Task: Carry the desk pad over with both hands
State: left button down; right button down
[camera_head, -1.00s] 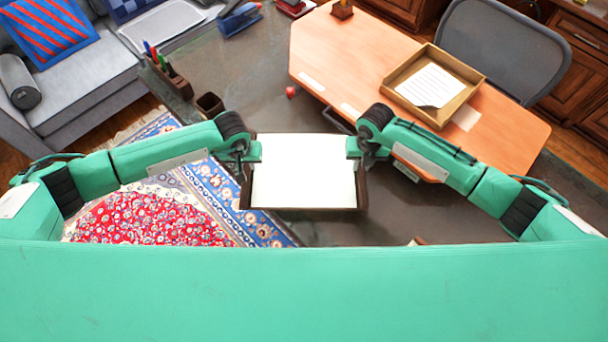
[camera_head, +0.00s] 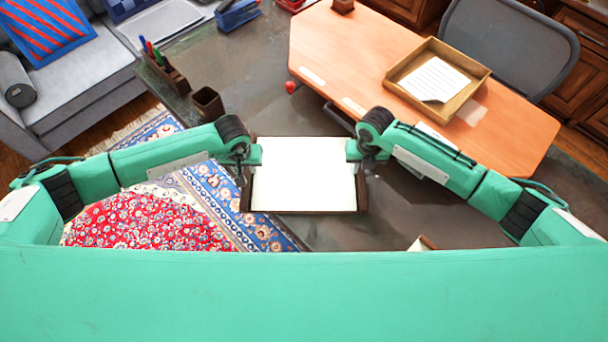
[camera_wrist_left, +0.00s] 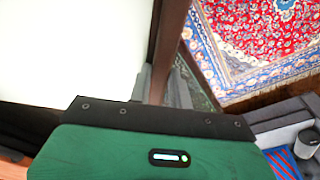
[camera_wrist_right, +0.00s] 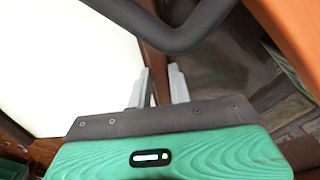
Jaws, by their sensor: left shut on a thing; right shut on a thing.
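The desk pad (camera_head: 304,188) is a white sheet in a dark brown frame, held in front of me between my two arms in the head view. My left gripper (camera_head: 248,160) is shut on its left side edge. My right gripper (camera_head: 358,158) is shut on its right side edge. In the left wrist view the fingers (camera_wrist_left: 158,88) straddle the brown rim beside the white surface (camera_wrist_left: 70,50). In the right wrist view the fingers (camera_wrist_right: 157,88) straddle the opposite rim, with the white surface (camera_wrist_right: 60,65) to the left.
A dark desk (camera_head: 270,75) lies beyond and below the pad. On it are a pen holder (camera_head: 165,72), an empty cup (camera_head: 207,102) and an orange desktop (camera_head: 350,50) bearing a paper tray (camera_head: 465,99). A patterned rug (camera_head: 150,220), grey sofa (camera_head: 75,75) and office chair (camera_head: 505,45) surround it.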

pick_arm(q)
jog(key=shift+f, duration=0.4)
pick_arm(e)
jog(key=shift+f, duration=0.4)
pick_arm(q)
jog(key=c, duration=1.3)
grip_release()
jog(key=shift+r, duration=0.1)
pick_arm(e)
jog(key=c, duration=1.3)
grip_release()
jog(key=shift+r, duration=0.1)
jog(key=shift+r, duration=0.1)
pick_arm(q)
notch_tip(320, 180, up, 12)
jog(key=s, duration=0.1)
jog(key=shift+s, duration=0.25)
pick_arm(e)
notch_tip(320, 180, up, 12)
jog(key=shift+f, duration=0.1)
